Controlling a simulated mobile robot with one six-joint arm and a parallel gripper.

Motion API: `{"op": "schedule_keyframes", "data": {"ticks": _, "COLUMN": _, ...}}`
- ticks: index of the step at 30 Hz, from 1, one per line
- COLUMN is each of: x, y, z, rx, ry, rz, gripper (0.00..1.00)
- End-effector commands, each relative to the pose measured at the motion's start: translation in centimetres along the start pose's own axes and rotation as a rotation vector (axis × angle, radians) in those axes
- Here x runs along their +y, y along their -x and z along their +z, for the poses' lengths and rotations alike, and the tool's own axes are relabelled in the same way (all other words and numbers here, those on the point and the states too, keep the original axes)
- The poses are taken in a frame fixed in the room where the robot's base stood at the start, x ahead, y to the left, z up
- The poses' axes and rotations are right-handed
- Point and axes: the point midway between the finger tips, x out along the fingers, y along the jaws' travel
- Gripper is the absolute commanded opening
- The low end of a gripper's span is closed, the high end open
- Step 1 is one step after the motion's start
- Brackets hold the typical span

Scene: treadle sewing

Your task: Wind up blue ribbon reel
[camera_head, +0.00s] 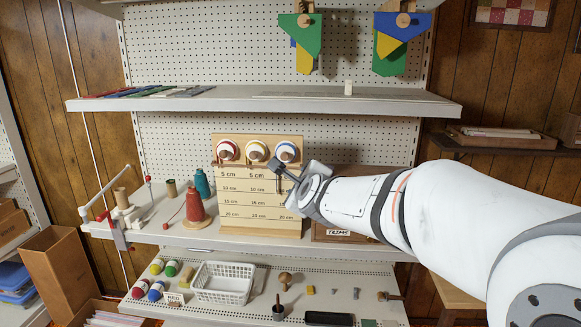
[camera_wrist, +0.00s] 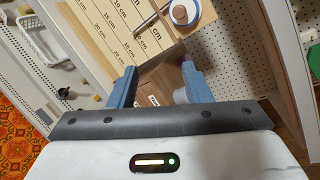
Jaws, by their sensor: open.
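The blue ribbon reel (camera_head: 287,151) is the rightmost of three round reels at the top of a wooden board (camera_head: 262,233) marked in centimetres. It also shows near the top of the wrist view (camera_wrist: 181,13), with a white face and blue rim. My gripper (camera_head: 275,170) is in front of the board's right side, close to the blue reel. In the wrist view its two fingers (camera_wrist: 155,90) are apart with nothing held between them. A thin dark rod (camera_wrist: 146,22) lies along the board beside the reel.
A red reel (camera_head: 227,151) and a yellow reel (camera_head: 256,151) sit left of the blue one. A wooden box (camera_head: 335,234) labelled TRIMS stands right of the board. Red and teal thread cones (camera_head: 195,208) stand at left. An upper shelf (camera_head: 262,103) overhangs above.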

Motion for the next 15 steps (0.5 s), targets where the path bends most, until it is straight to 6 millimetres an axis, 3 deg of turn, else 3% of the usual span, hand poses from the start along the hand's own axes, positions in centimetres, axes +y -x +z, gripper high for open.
{"op": "schedule_keyframes", "data": {"ticks": 1, "x": 0.4, "y": -2.2, "z": 1.0, "rx": -0.015, "ry": -0.16, "rz": -0.057, "gripper": 0.44}}
{"op": "schedule_keyframes", "data": {"ticks": 6, "x": -0.2, "y": -6.3, "z": 3.3, "rx": -0.077, "ry": -0.654, "rz": -0.245, "gripper": 0.44}}
{"op": "schedule_keyframes", "data": {"ticks": 10, "x": -0.1, "y": -7.9, "z": 4.1, "rx": -0.123, "ry": -0.897, "rz": -0.338, "gripper": 0.44}}
{"op": "schedule_keyframes", "data": {"ticks": 15, "x": -0.3, "y": -8.8, "z": 4.4, "rx": -0.153, "ry": -1.032, "rz": -0.392, "gripper": 0.44}}
